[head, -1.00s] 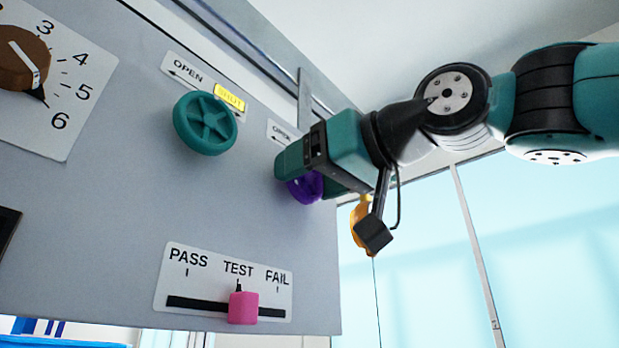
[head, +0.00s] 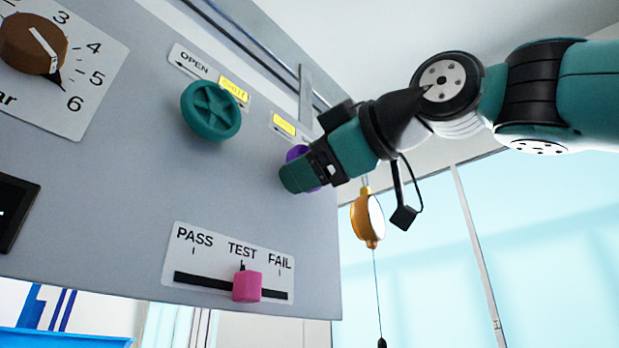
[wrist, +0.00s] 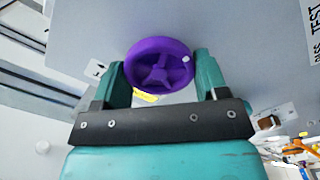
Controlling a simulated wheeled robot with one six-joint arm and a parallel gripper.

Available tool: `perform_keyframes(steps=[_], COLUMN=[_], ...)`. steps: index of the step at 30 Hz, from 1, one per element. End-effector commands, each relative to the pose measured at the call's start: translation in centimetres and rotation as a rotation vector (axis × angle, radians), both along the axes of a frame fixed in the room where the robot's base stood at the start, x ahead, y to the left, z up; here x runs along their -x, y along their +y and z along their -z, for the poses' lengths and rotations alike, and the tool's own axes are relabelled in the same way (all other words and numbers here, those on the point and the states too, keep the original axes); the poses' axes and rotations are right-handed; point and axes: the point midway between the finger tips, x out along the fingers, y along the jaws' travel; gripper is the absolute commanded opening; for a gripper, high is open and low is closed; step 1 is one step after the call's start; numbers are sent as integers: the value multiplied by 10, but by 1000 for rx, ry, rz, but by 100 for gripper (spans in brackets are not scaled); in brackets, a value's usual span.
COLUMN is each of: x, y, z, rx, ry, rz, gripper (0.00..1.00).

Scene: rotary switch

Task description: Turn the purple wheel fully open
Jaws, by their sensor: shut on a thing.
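The purple wheel (head: 297,153) is on the grey panel near its right edge, mostly hidden by my gripper (head: 308,163) in the head view. In the wrist view the wheel (wrist: 158,64) shows its round rim and spokes between the two green fingers of my gripper (wrist: 161,76). The gripper is shut on the wheel, one finger at each side of the rim. Above the wheel in the head view is its label (head: 284,125), with a yellow field where OPEN was readable earlier. The rest of the label is hidden.
A green wheel (head: 211,110) with its SHUT field yellow is to the left. A brown dial (head: 32,43) is at the upper left. A pink slider (head: 247,286) stands at TEST below. An orange hanging object (head: 367,217) is beside the panel's right edge.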

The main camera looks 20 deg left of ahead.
Motion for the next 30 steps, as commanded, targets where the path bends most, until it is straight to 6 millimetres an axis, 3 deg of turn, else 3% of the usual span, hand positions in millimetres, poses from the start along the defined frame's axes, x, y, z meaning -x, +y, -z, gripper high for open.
perform_keyframes(steps=[23,24,27,30], x=[-2,-2,-1,-1], y=[1,1,1,0], z=[3,3,3,2], rx=[46,46,44,43], ry=[-89,-89,-89,-91], rz=[3,3,2,1], gripper=[43,74,92,92])
